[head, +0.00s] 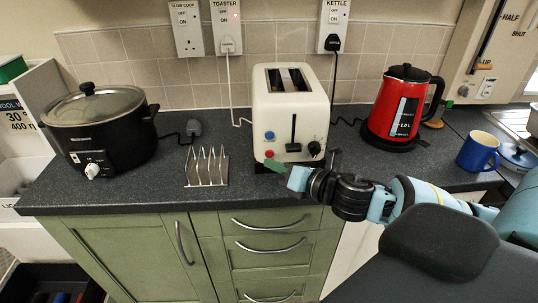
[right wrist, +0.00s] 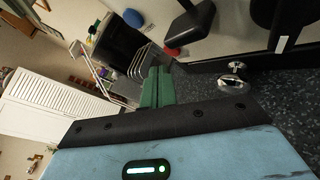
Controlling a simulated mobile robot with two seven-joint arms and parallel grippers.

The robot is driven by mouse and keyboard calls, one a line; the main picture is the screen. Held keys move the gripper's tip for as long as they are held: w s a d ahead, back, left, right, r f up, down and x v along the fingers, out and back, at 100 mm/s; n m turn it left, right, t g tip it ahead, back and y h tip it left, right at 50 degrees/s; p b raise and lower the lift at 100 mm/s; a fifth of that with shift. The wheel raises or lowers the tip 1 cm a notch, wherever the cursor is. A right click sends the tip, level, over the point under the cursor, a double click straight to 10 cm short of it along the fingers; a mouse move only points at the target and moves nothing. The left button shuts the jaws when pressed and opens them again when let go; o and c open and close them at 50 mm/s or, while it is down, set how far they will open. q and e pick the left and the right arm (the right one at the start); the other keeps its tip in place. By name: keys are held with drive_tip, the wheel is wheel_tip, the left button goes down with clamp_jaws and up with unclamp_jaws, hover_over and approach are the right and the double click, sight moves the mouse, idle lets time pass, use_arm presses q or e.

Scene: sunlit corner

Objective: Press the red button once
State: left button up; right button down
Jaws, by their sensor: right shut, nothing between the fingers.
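The cream toaster (head: 291,110) stands on the counter against the tiled wall. The red button (head: 269,153) is low on the left of its front, below a blue button (head: 269,135). My right gripper (head: 273,164), with green fingers, is just below and in front of the red button. In the right wrist view the shut, empty fingers (right wrist: 157,84) end close to the red button (right wrist: 171,51). The blue button (right wrist: 133,17) is further off there. I cannot tell whether the fingertips touch the red button. My left gripper is not in view.
A metal toast rack (head: 207,166) stands left of the toaster, beyond it a black slow cooker (head: 105,125). A red kettle (head: 400,105) and a blue mug (head: 478,151) are on the right. A black lever (head: 293,135) and dark knob (head: 314,148) share the toaster's front.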

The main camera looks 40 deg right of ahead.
drive_tip(key=shift+w+d, duration=0.1)
idle(1.0)
idle(0.6)
drive_tip(key=shift+w, duration=0.1)
idle(0.4)
drive_tip(key=shift+w+d, duration=0.2)
drive_tip(key=shift+w, duration=0.1)
drive_tip(key=shift+w+d, duration=0.2)
drive_tip(key=shift+w, duration=0.05)
idle(0.7)
idle(0.4)
drive_tip(key=shift+s+a+p, duration=0.4)
drive_tip(key=shift+s+p, duration=0.15)
drive_tip(key=shift+s, duration=0.1)
